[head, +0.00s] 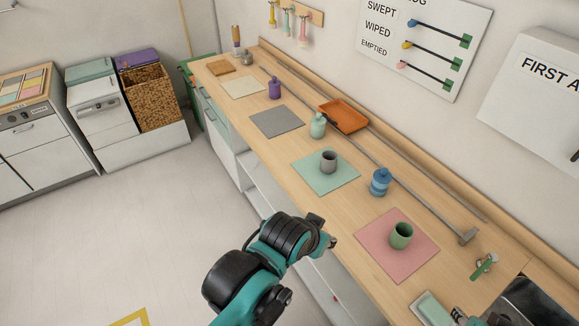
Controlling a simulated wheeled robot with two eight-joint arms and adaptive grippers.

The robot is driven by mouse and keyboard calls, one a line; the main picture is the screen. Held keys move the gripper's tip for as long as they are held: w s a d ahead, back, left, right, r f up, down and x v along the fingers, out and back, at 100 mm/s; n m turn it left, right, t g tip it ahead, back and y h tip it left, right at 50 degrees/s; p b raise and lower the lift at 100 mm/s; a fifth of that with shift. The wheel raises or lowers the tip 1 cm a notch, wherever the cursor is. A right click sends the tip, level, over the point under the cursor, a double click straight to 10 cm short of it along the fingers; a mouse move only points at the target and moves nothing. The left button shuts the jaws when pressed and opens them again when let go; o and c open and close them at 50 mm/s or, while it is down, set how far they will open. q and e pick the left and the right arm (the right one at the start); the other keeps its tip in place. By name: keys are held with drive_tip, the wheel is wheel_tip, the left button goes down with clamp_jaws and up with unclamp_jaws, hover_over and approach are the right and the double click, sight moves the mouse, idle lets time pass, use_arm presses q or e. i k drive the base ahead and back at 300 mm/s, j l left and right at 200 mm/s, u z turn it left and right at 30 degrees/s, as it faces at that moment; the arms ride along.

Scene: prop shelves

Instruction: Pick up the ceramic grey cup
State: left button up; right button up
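The ceramic grey cup (328,161) stands upright on a pale green mat (313,178) on the long wooden counter. A green cup (400,235) stands on a pink mat (385,259) nearer to me. One teal and black arm of mine, which I take to be the left, reaches up from the bottom centre. Its end, with the left gripper (329,241), is beside the counter's front edge, well short of the grey cup and apart from it. The fingers are too small and hidden to read.
A pale green bottle (318,126) stands just behind the grey cup and a blue jar (380,182) to its right. An orange tray (343,117) and a long metal rod lie along the back. A grey mat (276,121) is empty. The floor at left is clear.

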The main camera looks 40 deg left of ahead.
sight(328, 158)
drive_tip(key=j+u, duration=0.1)
drive_tip(key=u, duration=0.25)
drive_tip(key=j+u, duration=0.15)
drive_tip(key=u, duration=0.25)
drive_tip(key=i+j+z, duration=0.15)
drive_tip(key=z, duration=0.25)
drive_tip(key=i+j+z, duration=0.1)
drive_tip(key=z, duration=0.25)
drive_tip(key=i+j+z, duration=0.1)
drive_tip(key=j+z, duration=0.15)
drive_tip(key=z, duration=0.15)
drive_tip(key=i+j+z, duration=0.1)
drive_tip(key=j, duration=0.4)
drive_tip(key=i+j+z, duration=0.1)
drive_tip(key=j, duration=0.4)
drive_tip(key=i+j, duration=0.15)
drive_tip(key=j, duration=0.4)
drive_tip(key=i+j+z, duration=0.15)
drive_tip(key=j, duration=0.35)
drive_tip(key=k, duration=0.05)
